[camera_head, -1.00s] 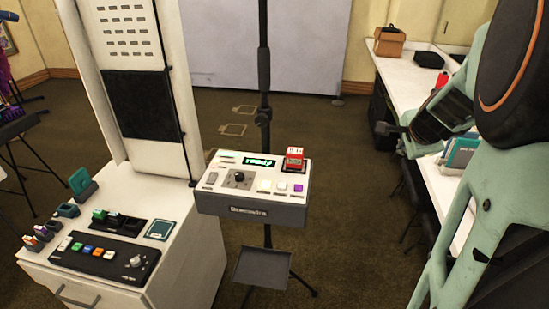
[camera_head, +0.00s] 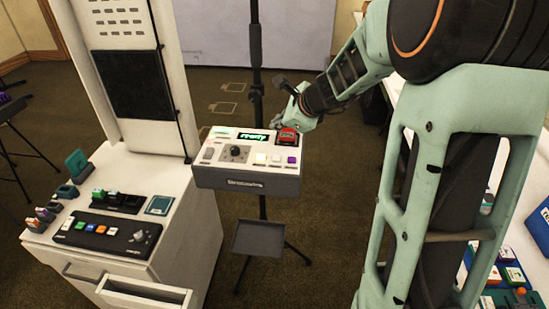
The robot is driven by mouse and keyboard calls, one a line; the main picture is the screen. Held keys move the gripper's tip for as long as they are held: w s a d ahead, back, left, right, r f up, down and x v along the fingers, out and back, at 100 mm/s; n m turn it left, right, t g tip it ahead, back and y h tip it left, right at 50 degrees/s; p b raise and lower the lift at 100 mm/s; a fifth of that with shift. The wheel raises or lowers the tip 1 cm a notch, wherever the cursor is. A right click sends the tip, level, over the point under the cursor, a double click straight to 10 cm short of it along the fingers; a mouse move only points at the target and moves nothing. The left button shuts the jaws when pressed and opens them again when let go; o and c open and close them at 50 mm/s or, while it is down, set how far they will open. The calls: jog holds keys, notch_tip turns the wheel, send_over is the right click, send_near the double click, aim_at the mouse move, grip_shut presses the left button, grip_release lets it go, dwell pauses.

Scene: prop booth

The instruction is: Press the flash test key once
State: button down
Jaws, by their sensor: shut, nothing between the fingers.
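The control box (camera_head: 247,182) is white on top with a dark front and stands on a black pole. Its green display (camera_head: 252,136) appears to read "ready". A dark knob (camera_head: 235,153) sits on its left. A row of small keys is on the right: a pale yellow one (camera_head: 261,158), a white one (camera_head: 276,159) and a purple one (camera_head: 292,160). A red block (camera_head: 287,137) stands at the back right corner. The key labels are too small to read. My gripper (camera_head: 292,122) is shut and empty, just above or behind the red block; I cannot tell whether they touch.
A white cabinet (camera_head: 150,160) at left carries a black button panel (camera_head: 105,231) and several small coloured items. One of its drawers (camera_head: 148,292) is pulled out. A small grey tray (camera_head: 259,238) hangs below the box. A table with coloured items is at right, behind my arm.

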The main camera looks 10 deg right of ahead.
aim_at(277, 159)
jog(key=shift+f, duration=0.15)
notch_tip(277, 159, down, 8)
jog(key=b, duration=0.8)
jog(key=shift+f, duration=0.25)
jog(key=shift+f, duration=0.1)
dwell(1.0)
jog(key=shift+f+b, duration=0.3)
jog(key=shift+b, duration=0.25)
jog(key=shift+f+b, duration=0.5)
dwell(0.4)
jog(key=shift+r, duration=0.1)
jog(key=shift+r+p, duration=0.75)
jog(key=shift+r, duration=0.05)
